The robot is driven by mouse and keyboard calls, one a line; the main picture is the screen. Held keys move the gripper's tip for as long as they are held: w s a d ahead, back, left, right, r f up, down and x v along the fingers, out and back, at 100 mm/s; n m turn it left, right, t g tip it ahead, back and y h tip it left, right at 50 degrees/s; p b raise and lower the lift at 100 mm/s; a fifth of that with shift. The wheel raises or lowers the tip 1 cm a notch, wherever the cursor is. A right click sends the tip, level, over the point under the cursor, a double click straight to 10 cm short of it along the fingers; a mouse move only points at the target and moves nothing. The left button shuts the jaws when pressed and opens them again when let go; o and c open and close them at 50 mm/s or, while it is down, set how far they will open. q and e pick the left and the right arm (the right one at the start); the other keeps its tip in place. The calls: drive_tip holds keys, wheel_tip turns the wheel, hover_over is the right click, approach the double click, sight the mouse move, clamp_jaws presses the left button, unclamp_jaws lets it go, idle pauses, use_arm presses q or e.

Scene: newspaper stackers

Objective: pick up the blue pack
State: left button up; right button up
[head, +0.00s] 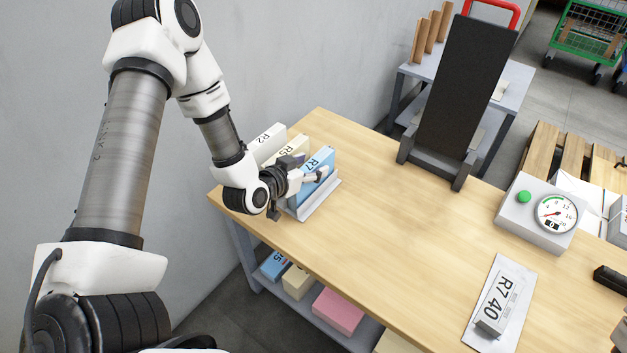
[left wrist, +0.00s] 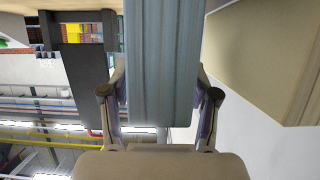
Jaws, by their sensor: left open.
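The blue pack (head: 318,162), marked R7, stands upright in a pale rack (head: 318,200) at the left end of the wooden table. It also fills the middle of the left wrist view (left wrist: 163,60). My left gripper (head: 310,171) is at the pack, its open fingers on either side of it. In the left wrist view the fingers (left wrist: 160,94) show a small gap to the pack on each side. My right gripper is not in view.
Cream (head: 297,147) and white (head: 266,143) packs stand close beside the blue one. Another blue pack (head: 275,265) lies on the lower shelf. A dial scale (head: 525,222) and an R7 40 card (head: 490,310) are to the right. The table's middle (head: 400,220) is clear.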

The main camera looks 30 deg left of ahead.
use_arm(q)
drive_tip(key=shift+w+d+f, duration=0.1)
drive_tip(key=shift+w+f, duration=0.05)
drive_tip(key=shift+w, duration=0.2)
clamp_jaws()
drive_tip(key=shift+r, duration=0.2)
